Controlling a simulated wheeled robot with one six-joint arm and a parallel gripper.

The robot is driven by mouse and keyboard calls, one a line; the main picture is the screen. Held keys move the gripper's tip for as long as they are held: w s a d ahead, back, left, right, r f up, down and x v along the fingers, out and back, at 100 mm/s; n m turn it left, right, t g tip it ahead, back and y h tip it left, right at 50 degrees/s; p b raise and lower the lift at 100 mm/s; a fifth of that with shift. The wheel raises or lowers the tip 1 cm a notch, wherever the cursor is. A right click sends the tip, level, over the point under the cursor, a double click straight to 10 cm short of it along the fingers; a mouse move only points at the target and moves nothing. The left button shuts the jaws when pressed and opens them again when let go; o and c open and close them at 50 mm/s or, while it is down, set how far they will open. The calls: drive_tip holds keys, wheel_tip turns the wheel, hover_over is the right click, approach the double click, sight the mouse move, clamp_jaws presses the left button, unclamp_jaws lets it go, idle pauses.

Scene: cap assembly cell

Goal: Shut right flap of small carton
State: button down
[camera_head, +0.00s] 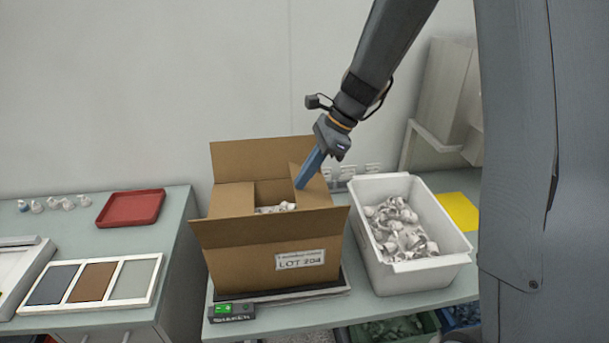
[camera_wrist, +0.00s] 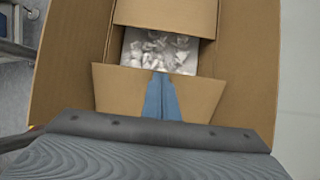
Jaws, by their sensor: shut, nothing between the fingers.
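The small carton (camera_head: 245,258) is a brown box labelled LOT 204, with white parts (camera_wrist: 160,50) inside. Its right flap (camera_head: 318,192) leans inward over the opening, its inner edge raised; in the wrist view it is the near flap (camera_wrist: 115,92). The left flap (camera_head: 232,200) lies folded inward.
A white bin (camera_head: 458,256) of white parts stands close to the right of the carton, with a yellow sheet (camera_head: 459,211) beyond. A red tray (camera_head: 131,208) lies on the left table.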

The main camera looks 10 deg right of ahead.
drive_tip(key=shift+a+f, duration=0.1)
drive_tip(key=shift+a, duration=0.05)
drive_tip(key=shift+a+x, duration=0.2)
drive_tip(key=shift+x, duration=2.6)
